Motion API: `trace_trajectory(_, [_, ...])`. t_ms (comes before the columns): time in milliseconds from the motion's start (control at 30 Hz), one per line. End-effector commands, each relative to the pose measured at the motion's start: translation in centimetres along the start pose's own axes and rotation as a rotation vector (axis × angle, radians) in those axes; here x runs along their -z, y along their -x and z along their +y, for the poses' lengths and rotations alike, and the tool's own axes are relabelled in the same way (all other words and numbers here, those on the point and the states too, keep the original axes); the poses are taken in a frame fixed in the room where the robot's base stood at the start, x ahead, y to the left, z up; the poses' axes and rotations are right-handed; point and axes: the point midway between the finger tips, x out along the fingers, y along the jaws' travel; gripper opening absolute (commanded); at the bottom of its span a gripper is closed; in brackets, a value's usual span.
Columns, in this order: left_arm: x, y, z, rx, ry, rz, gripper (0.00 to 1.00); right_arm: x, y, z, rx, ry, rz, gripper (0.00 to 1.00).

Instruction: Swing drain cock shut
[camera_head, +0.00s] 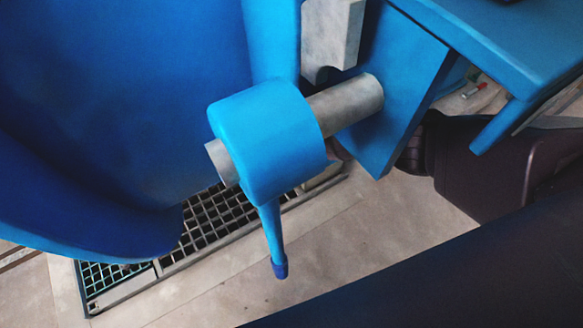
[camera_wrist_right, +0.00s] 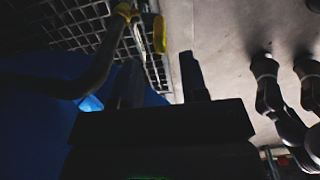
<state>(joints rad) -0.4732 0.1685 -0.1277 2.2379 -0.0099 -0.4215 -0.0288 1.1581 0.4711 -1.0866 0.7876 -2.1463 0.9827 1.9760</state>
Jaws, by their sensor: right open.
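The drain cock shows in the right wrist view at the top, above a floor grating. Its yellow lever (camera_wrist_right: 160,34) sticks out beside the end of a dark curved pipe (camera_wrist_right: 92,80), with a yellow part (camera_wrist_right: 123,11) at the pipe's end. My right gripper (camera_wrist_right: 160,76) is open, its two dark fingers apart and nothing seen between them. The lever is beyond the fingertips, and no contact shows. The light is dim, so the lever's exact angle to the pipe is hard to tell. The cock and both grippers are out of the head view.
A large blue vessel (camera_head: 110,100) fills the left of the head view. A blue hinge barrel (camera_head: 265,135) on a grey pin (camera_head: 348,103) juts out beside it. A floor grating (camera_head: 215,222) lies below. The pale floor (camera_head: 370,225) in front is partly clear.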

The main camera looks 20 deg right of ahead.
Motion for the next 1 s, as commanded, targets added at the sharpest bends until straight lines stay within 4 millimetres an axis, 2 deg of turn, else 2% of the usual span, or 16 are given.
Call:
trace_trajectory(233, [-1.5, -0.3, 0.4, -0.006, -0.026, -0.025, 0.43, 0.0, -3.6, -0.5, 0.013, -0.001, -0.003, 0.40])
trace_trajectory(500, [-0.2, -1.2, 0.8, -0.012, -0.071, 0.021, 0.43, 0.1, -7.0, -0.4, 0.010, -0.001, -0.001, 0.40])
trace_trajectory(667, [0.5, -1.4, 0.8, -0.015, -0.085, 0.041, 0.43, 0.0, -7.5, -0.1, 0.004, 0.000, -0.002, 0.40])
trace_trajectory(967, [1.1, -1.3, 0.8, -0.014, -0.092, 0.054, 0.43, 0.0, -7.4, 0.1, -0.001, -0.001, -0.003, 0.40])
trace_trajectory(1000, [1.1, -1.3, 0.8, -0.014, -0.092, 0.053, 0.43, 0.0, -7.4, 0.1, -0.001, -0.001, -0.003, 0.37])
